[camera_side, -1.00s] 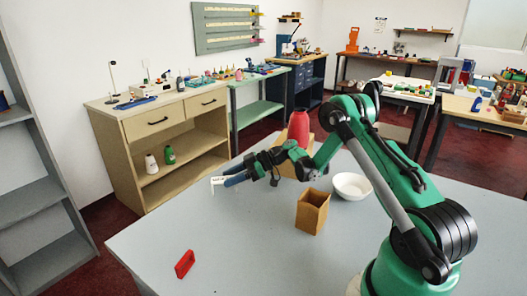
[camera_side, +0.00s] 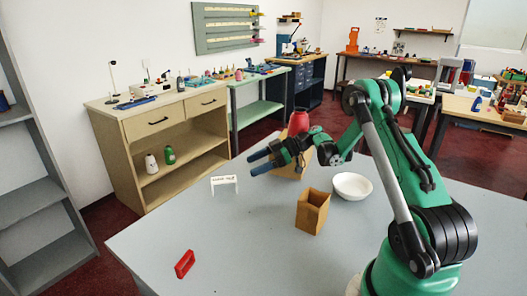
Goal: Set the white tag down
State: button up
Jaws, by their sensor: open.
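The white tag (camera_side: 224,181) stands on the grey table near its far left edge, like a small white bracket with dark marks on its upper face. My gripper (camera_side: 254,164) is open and empty. Its two blue-grey fingers are above and to the right of the tag in the picture, apart from it. Nothing hides the tag.
A brown open box (camera_side: 312,212) and a white bowl (camera_side: 352,186) stand on the table (camera_side: 240,245) right of the tag. A red tag (camera_side: 185,264) is near the front left. A red bottle (camera_side: 299,122) is behind my gripper. The table's middle left is clear.

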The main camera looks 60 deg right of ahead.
jog(key=a+r+m+g+h, duration=0.2)
jog(key=a+r+m, duration=0.1)
jog(key=a+r, duration=0.3)
jog(key=s+a+r+m+h, duration=0.2)
jog(key=s+a+m+h, duration=0.4)
jog(key=s+a, duration=0.5)
jog(key=shift+s+a+r+h, duration=0.25)
jog(key=shift+a+h, duration=0.15)
jog(key=shift+h, duration=0.3)
